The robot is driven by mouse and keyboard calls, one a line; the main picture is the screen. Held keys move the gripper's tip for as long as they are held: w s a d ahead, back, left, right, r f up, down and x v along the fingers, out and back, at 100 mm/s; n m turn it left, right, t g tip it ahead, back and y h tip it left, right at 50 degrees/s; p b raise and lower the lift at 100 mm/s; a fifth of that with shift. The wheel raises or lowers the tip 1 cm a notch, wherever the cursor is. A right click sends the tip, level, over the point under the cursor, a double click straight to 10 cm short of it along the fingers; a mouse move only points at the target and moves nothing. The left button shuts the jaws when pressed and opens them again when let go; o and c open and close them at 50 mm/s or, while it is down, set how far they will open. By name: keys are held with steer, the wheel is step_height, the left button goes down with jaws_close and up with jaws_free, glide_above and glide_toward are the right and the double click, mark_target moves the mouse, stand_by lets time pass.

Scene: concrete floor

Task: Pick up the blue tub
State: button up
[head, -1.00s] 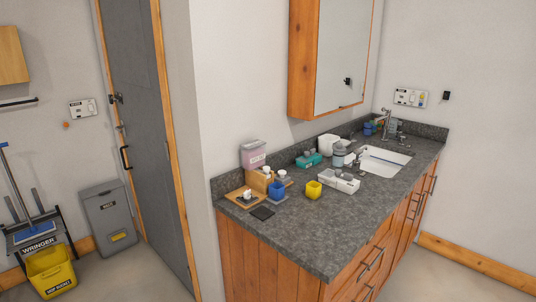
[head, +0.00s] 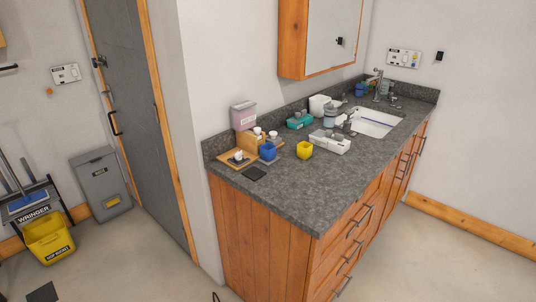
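A small blue tub (head: 267,152) stands upright on the grey stone counter (head: 300,192), toward its left end. A wooden tray (head: 233,163) with small items is just left of it, and a dark flat pad (head: 254,173) lies in front. A yellow tub (head: 304,150) stands to its right. Another blue item (head: 360,89) is at the far end by the faucet, too small to make out. My gripper is not in view.
The sink (head: 375,122) is further right. The counter's front part is clear. A yellow mop bucket (head: 48,238) stands on the floor at left.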

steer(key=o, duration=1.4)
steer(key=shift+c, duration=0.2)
